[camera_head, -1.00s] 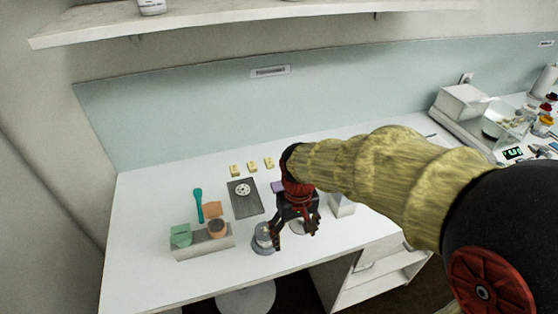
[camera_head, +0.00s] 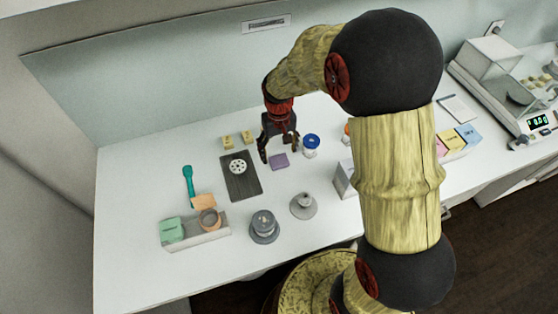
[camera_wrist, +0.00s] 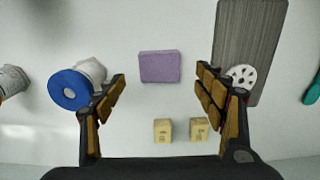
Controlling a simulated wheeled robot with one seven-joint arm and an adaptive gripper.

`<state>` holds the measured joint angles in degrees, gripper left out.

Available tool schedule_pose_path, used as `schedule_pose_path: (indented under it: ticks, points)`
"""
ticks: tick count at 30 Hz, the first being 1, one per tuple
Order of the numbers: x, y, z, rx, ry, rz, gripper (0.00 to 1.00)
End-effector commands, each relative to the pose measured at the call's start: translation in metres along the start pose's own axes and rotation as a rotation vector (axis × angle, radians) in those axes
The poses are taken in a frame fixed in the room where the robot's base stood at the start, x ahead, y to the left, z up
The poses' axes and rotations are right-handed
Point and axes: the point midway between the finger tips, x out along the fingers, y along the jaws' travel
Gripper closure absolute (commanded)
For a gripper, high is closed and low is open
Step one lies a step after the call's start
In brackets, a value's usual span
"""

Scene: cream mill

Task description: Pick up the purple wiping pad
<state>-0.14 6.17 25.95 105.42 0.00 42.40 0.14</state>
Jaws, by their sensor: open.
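The purple wiping pad (camera_head: 279,161) lies flat on the white table, right of a dark grey board. In the wrist view the pad (camera_wrist: 159,66) shows whole, centred between and beyond the fingertips. My gripper (camera_head: 279,155) is open and empty, pointing down just behind the pad in the head view. In the wrist view its two fingers (camera_wrist: 162,80) stand wide apart on either side of the pad, not touching it.
A blue-topped white jar (camera_head: 311,145) stands close right of the pad. The dark board (camera_head: 243,187) with a white perforated disc lies left. Small yellow blocks (camera_head: 228,142) are behind. Grey metal pieces (camera_head: 303,206) stand in front. A grey holder (camera_head: 210,238) is front left.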

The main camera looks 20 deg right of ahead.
Motion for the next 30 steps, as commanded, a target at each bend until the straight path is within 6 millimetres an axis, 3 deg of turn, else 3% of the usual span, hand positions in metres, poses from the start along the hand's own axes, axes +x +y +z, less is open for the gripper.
schedule_pose_path:
  ticks: [6, 10, 17, 30]
  points:
    - [0.033, 0.001, 0.001, 0.0, -0.005, 0.0, 0.3]
    - [0.045, 0.001, 0.0, 0.0, -0.003, 0.0, 0.3]
    - [0.045, 0.001, 0.0, 0.0, -0.001, 0.0, 0.3]
    - [0.045, 0.001, 0.0, 0.0, -0.001, 0.0, 0.55]
